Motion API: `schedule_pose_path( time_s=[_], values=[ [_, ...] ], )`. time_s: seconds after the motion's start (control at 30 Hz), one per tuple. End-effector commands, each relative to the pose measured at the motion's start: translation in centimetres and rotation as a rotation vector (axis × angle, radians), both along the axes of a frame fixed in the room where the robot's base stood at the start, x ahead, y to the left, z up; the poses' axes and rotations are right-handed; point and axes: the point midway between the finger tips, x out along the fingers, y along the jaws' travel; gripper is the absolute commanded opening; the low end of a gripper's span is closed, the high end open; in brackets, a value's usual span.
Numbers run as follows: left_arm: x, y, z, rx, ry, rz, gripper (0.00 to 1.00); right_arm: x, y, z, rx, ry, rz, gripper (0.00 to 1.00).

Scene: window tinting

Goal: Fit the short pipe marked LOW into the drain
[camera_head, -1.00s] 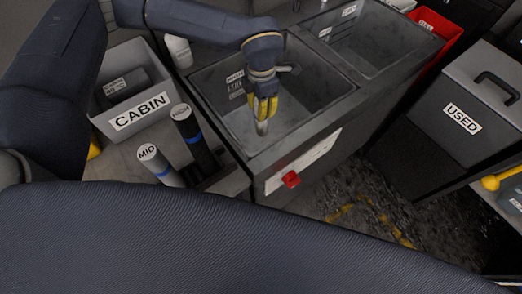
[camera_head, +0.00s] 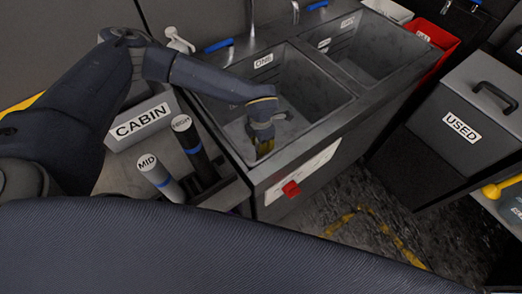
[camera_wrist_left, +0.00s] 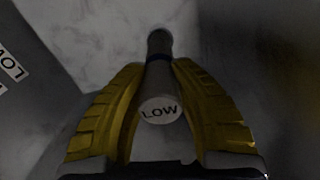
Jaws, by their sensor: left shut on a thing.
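The short pipe marked LOW (camera_wrist_left: 159,110) is between the yellow fingers of my left gripper (camera_wrist_left: 163,72) in the left wrist view. Its round labelled end faces the camera, and its dark far end points at the pale basin floor. My left gripper (camera_head: 265,149) is shut on it, low inside the left sink basin, labelled ONE (camera_head: 318,98), near its front corner. The pipe is hidden in the head view. I cannot make out the drain or tell whether the pipe's end is in it. My right gripper is not in view.
Pipes marked MID (camera_head: 158,178) and HIGH (camera_head: 189,142) stand in a holder left of the sink. A CABIN bin (camera_head: 140,124) is behind them. A second basin (camera_head: 375,50) adjoins on the right. A USED box (camera_head: 462,125) stands right.

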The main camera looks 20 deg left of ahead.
Motion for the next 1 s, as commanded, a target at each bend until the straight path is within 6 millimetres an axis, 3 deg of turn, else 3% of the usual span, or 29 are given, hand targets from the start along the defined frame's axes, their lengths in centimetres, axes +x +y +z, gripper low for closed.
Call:
schedule_pose_path(
  time_s=[0.4, 0.6, 0.63, 0.7, 0.8, 1.0],
  values=[
    [-0.2, 0.1, -4.3, 0.003, 0.003, 0.000, 0.00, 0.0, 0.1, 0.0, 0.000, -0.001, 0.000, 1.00],
    [-0.2, 0.2, -4.5, 0.004, 0.004, 0.000, 0.00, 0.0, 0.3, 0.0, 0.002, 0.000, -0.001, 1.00],
    [-0.3, 0.2, -4.5, 0.005, 0.005, 0.000, 0.31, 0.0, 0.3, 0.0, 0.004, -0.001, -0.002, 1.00],
    [-0.3, 0.2, -4.5, 0.004, 0.004, 0.000, 0.39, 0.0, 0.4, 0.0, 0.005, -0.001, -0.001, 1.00],
    [-0.2, 0.1, -4.4, 0.003, 0.003, 0.000, 0.47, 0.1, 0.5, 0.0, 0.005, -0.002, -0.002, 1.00],
    [-0.1, 0.1, -4.2, 0.001, 0.001, 0.000, 0.47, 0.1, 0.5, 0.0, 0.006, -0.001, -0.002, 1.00]
  ],
)
